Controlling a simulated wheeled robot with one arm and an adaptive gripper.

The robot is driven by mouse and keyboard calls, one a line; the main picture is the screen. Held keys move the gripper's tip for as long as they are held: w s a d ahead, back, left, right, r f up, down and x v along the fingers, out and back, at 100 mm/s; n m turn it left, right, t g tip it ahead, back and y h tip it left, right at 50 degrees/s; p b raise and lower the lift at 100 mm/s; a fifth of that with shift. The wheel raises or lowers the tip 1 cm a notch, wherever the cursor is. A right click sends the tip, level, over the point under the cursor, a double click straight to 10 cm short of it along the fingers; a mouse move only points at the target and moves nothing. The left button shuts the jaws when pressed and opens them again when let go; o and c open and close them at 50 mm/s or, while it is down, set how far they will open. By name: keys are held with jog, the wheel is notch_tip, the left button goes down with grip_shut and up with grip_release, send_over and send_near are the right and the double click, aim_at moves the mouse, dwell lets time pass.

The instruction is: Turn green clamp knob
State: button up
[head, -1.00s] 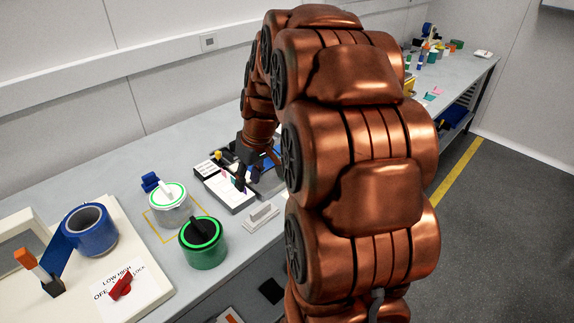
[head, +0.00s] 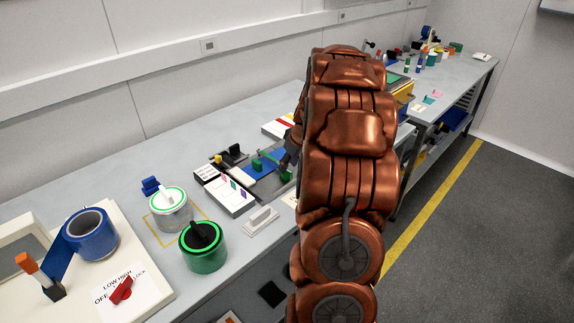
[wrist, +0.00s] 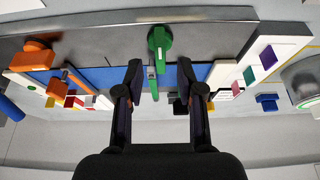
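The green clamp knob (wrist: 158,38) shows at the top middle of the wrist view, with a narrow green bar (wrist: 152,82) running below it. My gripper (wrist: 160,65) is open, its two dark fingers apart. The knob appears just beyond the fingertips, roughly centred between them, and I see no contact. In the head view green clamp parts (head: 257,164) show on the blue and dark fixture, left of my gripper (head: 286,160). My arm hides part of the fixture and most of my gripper there.
In the wrist view an orange knob (wrist: 36,58) stands left and a white panel with coloured tabs (wrist: 262,62) right.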

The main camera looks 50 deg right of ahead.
jog(key=shift+x, duration=1.35)
jog(key=shift+c, duration=0.3)
grip_shut()
